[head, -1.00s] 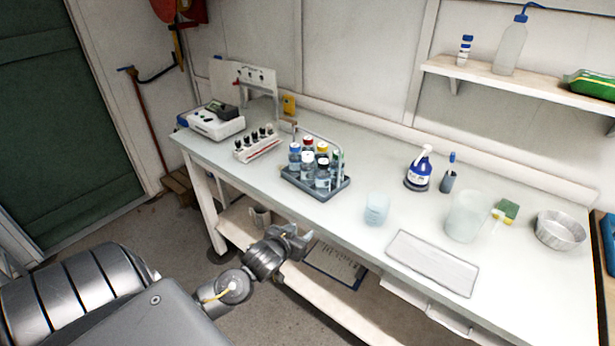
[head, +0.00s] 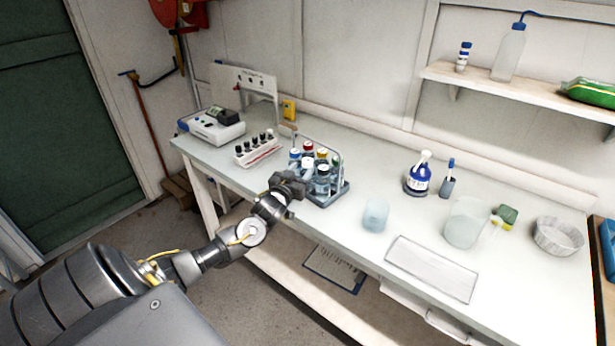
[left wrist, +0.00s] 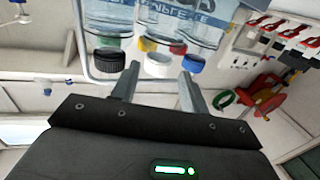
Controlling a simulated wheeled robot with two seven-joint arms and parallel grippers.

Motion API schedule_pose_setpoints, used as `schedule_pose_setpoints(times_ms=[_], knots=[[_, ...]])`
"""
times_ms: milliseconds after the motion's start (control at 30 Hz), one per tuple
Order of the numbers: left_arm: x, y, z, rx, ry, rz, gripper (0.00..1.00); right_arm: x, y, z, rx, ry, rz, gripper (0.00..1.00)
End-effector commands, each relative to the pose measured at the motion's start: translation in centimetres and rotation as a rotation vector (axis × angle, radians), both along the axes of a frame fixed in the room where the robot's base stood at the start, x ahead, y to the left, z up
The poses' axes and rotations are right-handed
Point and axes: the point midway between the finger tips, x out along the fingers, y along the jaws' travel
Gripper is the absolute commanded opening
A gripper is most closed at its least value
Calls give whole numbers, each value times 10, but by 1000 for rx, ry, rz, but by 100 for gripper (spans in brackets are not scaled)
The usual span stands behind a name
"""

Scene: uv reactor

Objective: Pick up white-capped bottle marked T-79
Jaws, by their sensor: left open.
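The white-capped bottle (head: 307,165) stands in the front of a grey tray (head: 343,190) on the bench, among bottles with other cap colours. Its marking is too small to read. My left gripper (head: 292,183) is at the tray's front left side, close to this bottle and partly covering it. In the left wrist view, which looks upside down, the white cap (left wrist: 158,66) is near the tips of my open left gripper (left wrist: 158,82), roughly between them. Nothing is held. My right gripper is out of view.
A black cap (left wrist: 109,60) and a blue cap (left wrist: 193,62) flank the white one closely. The tray has a raised wire handle. A rack of small black-topped vials (head: 257,150) stands to the left; a clear beaker (head: 375,215) stands to the right.

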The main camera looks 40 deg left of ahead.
Motion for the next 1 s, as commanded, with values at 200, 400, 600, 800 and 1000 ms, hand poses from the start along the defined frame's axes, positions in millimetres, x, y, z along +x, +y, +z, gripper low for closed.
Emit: schedule_pose_setpoints(times_ms=[200,400,600,800,1000], knots=[[11,2,5,1,0,0,45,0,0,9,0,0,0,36],[38,8,6,1,1,2,45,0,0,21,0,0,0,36],[50,11,4,0,1,0,45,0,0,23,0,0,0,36],[51,11,3,0,1,-1,45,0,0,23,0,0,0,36],[51,11,3,-1,2,0,20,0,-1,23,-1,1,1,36]])
